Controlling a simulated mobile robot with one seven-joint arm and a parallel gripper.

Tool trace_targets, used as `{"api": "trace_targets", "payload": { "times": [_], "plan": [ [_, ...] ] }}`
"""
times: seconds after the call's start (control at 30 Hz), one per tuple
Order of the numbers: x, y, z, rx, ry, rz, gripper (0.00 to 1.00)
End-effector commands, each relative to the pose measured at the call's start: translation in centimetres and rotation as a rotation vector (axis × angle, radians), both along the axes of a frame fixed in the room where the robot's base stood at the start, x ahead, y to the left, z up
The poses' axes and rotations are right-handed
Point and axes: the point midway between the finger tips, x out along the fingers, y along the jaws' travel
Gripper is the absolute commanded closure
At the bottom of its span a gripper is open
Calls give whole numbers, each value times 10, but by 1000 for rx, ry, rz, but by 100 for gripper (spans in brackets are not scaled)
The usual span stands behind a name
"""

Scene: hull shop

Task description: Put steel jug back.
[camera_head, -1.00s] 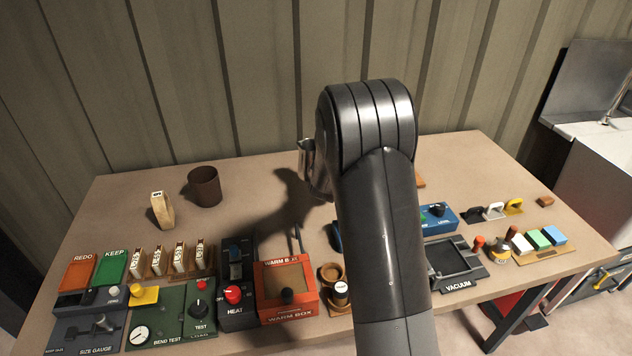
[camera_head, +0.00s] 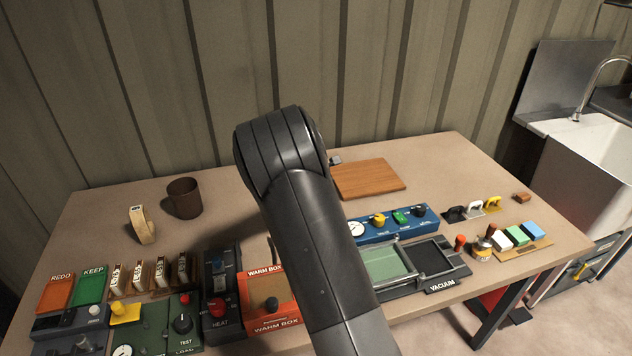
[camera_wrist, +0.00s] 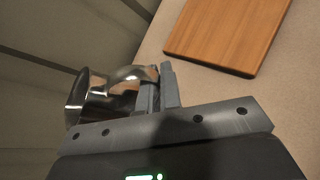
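The steel jug (camera_wrist: 90,98) is shiny and shows at the left of the wrist view, with its open mouth facing left. My gripper (camera_wrist: 158,88) is shut on the jug's handle, its grey fingers close together there. In the head view my dark arm hides the jug and nearly all of the gripper. A small grey piece shows just right of the arm near the back of the table, but I cannot tell what it is.
A wooden board (camera_head: 372,179) lies flat right of my arm and also shows in the wrist view (camera_wrist: 226,32). A brown cup (camera_head: 184,198) and a wooden block (camera_head: 141,224) stand left. Devices, including the warm box (camera_head: 270,299) and blue panel (camera_head: 394,223), line the front. A sink stands far right.

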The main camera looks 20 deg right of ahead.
Motion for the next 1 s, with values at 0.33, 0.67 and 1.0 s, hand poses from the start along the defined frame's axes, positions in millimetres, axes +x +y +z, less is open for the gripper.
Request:
{"api": "trace_targets", "payload": {
  "times": [0.33, 0.67, 1.0],
  "plan": [
    [11, 13, -25, -2, 2, 0, 100],
    [11, 12, -49, 0, -4, -2, 100],
    [10, 12, -52, 1, -2, -1, 91]
  ]
}}
